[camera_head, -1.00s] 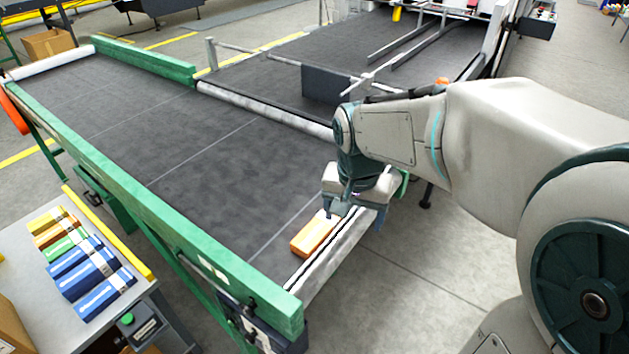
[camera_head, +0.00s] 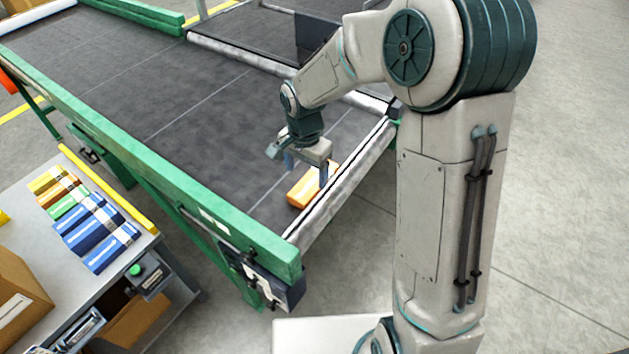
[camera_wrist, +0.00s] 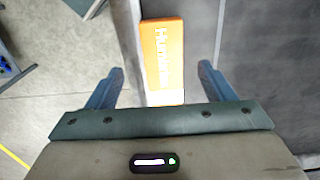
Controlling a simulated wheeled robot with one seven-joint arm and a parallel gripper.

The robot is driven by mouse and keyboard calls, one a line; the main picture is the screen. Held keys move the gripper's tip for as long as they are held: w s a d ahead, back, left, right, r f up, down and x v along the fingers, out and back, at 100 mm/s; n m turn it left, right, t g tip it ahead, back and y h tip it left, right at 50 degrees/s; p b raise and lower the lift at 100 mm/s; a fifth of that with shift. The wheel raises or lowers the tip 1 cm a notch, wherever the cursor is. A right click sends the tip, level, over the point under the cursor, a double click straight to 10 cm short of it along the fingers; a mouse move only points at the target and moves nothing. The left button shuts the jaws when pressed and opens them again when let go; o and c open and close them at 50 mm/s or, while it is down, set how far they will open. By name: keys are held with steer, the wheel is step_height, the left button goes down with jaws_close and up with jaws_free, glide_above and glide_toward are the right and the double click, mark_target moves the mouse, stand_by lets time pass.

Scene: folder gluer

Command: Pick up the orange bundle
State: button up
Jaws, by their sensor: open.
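The orange bundle (camera_head: 303,190) lies on the dark conveyor belt near its end, beside the pale end roller. In the wrist view the orange bundle (camera_wrist: 162,55) lies beyond the fingertips, in line with the gap between them, with pale lettering on its top. My gripper (camera_head: 300,170) is above the belt, close to the bundle, and partly covers it in the head view. In the wrist view my gripper (camera_wrist: 161,75) has its two blue fingers wide apart with nothing between them. I cannot tell its exact height above the bundle.
The green side rail (camera_head: 150,165) runs along the belt's left side. The end roller (camera_head: 345,185) lies close to the bundle. A grey table (camera_head: 135,275) at the lower left holds several coloured bundles and a cardboard box (camera_head: 20,300). The belt behind the gripper is clear.

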mark_target(305, 188)
steer(key=shift+w+a+f+p, duration=0.1)
steer(key=shift+f+p, duration=0.2)
steer(key=shift+f, duration=1.15)
steer(key=shift+w+a+f+p, duration=0.1)
steer(key=shift+f+p, duration=0.15)
steer(key=shift+f, duration=1.2)
steer(key=c, duration=1.1)
